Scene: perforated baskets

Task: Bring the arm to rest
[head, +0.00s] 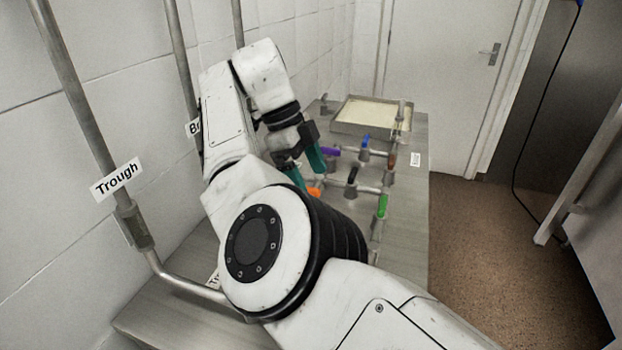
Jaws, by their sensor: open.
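My white arm reaches up from the bottom right, bends at a raised elbow on the left and folds down over the metal table. My gripper (304,168) points downward with its teal fingers apart. It is open, and no object shows between the fingers. It is just left of the pipework with coloured valve handles. My own arm hides part of the table and the near pipes, so I cannot tell whether the fingers touch anything.
Pipes carry a purple handle (330,152), a blue handle (366,141), an orange handle (314,191) and a green handle (382,206). A shallow tray (345,128) stands behind. A pipe labelled Trough (117,179) runs along the left wall. Brown floor (480,225) is clear right of the table.

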